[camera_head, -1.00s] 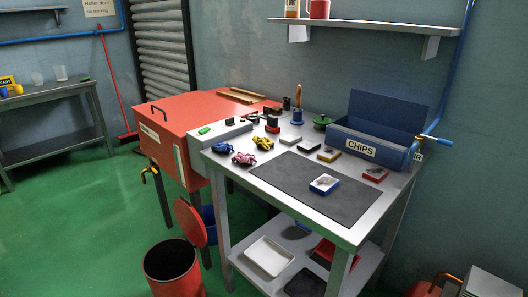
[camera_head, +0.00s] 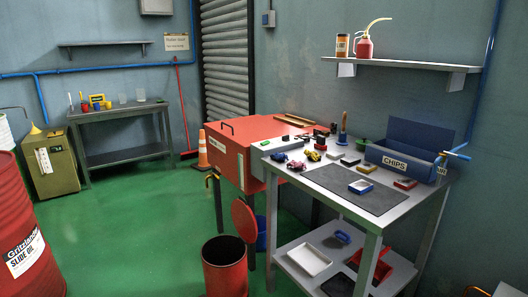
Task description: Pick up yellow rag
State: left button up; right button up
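A small crumpled yellow bundle, which looks like the yellow rag (camera_head: 314,155), lies on the light grey top of the tooling cart (camera_head: 366,222), near its back left. A similar blue bundle (camera_head: 279,157) and a pink bundle (camera_head: 296,166) lie just left of it. It appears uncovered, though small at this distance. Neither of my grippers shows in the head view.
A dark mat (camera_head: 350,193) covers the cart's front. Small blocks and a blue CHIPS bin (camera_head: 400,161) stand right of the rag. A red cabinet (camera_head: 253,150) adjoins on the left. A red bin (camera_head: 225,268) stands before it. Green floor (camera_head: 140,225) is open to the left.

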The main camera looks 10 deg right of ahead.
aim_at(315, 156)
jog(key=u, duration=0.5)
jog(key=i, duration=0.9)
jog(key=u, duration=0.1)
